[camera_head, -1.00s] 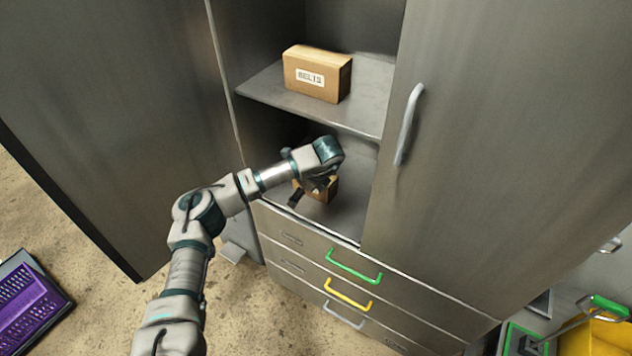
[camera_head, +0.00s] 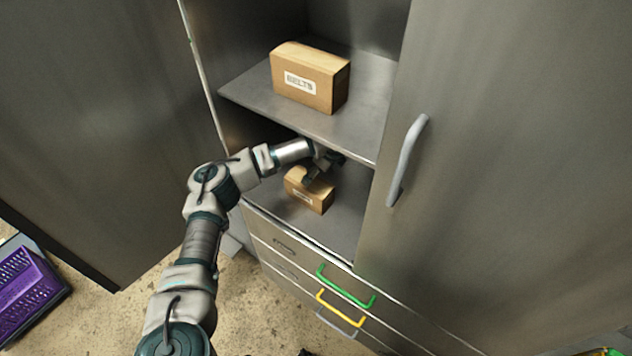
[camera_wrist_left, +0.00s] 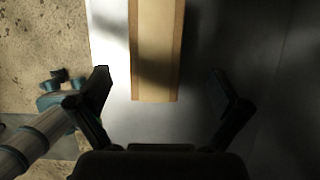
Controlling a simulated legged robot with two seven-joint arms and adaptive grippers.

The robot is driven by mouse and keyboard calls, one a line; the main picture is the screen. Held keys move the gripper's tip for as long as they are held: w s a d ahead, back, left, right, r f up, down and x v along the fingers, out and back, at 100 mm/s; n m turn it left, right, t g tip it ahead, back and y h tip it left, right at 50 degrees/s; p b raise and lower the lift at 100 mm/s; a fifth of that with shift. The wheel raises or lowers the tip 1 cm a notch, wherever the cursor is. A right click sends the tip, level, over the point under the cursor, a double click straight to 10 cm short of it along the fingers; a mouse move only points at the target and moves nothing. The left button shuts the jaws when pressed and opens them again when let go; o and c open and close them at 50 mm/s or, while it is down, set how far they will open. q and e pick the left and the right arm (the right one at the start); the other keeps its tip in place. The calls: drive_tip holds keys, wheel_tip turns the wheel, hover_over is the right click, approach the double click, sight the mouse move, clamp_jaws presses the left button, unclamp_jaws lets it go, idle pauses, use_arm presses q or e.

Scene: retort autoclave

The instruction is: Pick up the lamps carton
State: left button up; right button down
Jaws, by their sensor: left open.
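A small tan carton (camera_head: 312,192) with a white label stands on the lower shelf of the open cabinet. Its label is too small to read in the head view. My left gripper (camera_head: 322,172) reaches in under the upper shelf and is just above the carton, hiding part of its top. In the left wrist view the carton (camera_wrist_left: 155,50) lies ahead of my open left gripper (camera_wrist_left: 168,90), between the lines of its two fingers. The fingers are apart from it and hold nothing. My right gripper is not in view.
A larger carton labelled BELTS (camera_head: 310,78) stands on the upper shelf (camera_head: 360,120), close over my left arm. A closed door (camera_head: 480,170) bounds the right side and an open door (camera_head: 90,130) the left. Drawers (camera_head: 300,275) lie below. A purple crate (camera_head: 25,290) is on the floor.

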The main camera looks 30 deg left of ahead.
sight(314, 182)
use_arm(q)
drive_tip(key=shift+w+a+f, duration=0.15)
drive_tip(key=shift+a+f, duration=0.05)
drive_tip(key=shift+x, duration=0.8)
drive_tip(key=shift+f, duration=0.25)
drive_tip(key=shift+s+f, duration=0.25)
drive_tip(key=shift+f, duration=0.15)
drive_tip(key=x, duration=0.3)
drive_tip(key=shift+s+a+f+b, duration=0.1)
drive_tip(key=shift+s+f+b, duration=0.05)
drive_tip(key=shift+f+b, duration=0.2)
drive_tip(key=shift+a+f, duration=0.15)
drive_tip(key=shift+a, duration=0.15)
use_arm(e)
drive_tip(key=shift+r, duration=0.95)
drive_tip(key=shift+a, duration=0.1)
use_arm(q)
drive_tip(key=shift+f, duration=0.2)
